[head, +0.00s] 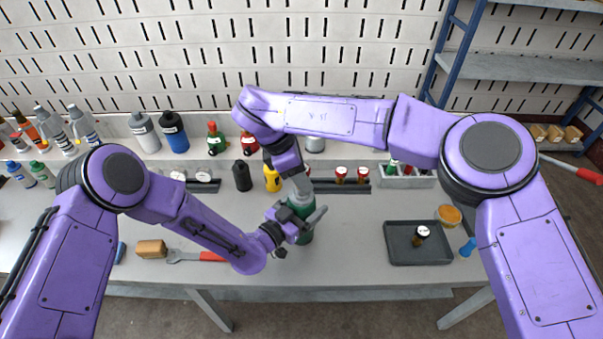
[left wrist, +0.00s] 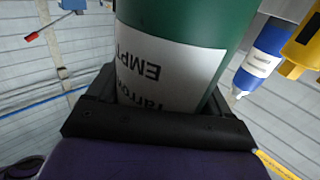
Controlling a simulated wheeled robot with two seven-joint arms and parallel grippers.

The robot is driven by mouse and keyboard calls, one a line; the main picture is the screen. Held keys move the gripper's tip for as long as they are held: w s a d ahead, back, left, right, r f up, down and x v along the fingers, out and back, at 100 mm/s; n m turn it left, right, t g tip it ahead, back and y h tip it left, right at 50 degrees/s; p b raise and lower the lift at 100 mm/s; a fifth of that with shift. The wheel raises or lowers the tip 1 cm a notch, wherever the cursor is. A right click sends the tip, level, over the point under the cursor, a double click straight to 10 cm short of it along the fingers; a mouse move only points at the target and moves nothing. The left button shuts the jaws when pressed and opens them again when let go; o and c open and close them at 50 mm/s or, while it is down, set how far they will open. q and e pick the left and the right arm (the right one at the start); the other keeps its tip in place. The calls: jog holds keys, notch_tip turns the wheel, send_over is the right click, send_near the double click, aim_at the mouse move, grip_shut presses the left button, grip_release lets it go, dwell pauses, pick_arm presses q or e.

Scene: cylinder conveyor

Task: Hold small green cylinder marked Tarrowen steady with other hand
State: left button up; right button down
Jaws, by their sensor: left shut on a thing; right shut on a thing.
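The small green cylinder (head: 306,234) stands upright on the bench near its front middle. In the left wrist view the green cylinder (left wrist: 175,30) fills the space between my fingers, and its white label reads upside down "Tarrow…" and "EMPT…", partly cut off. My left gripper (head: 303,221) is shut around the cylinder's body from the left; its fingers (left wrist: 150,110) sit on either side of it. My right gripper (head: 300,195) comes down from above and is shut at the cylinder's top. What exactly it grips up there is hidden.
A dark tray (head: 400,254) with a small black-capped item lies at right, beside an orange-topped tub (head: 449,214). A wrench (head: 195,256) and a tan block (head: 151,248) lie at front left. Several bottles and cylinders line the back. A yellow cylinder (head: 272,180) stands close behind my grippers.

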jog(key=m+g, duration=0.2)
jog(key=m, duration=0.4)
jog(key=c, duration=0.7)
grip_release()
notch_tip(320, 180, up, 2)
jog(key=shift+r, duration=0.15)
jog(key=shift+r+n, duration=0.1)
jog(key=shift+n, duration=0.2)
jog(key=n+t, duration=0.1)
jog(key=n, duration=0.3)
jog(key=shift+t, duration=0.3)
jog(key=shift+n, duration=0.8)
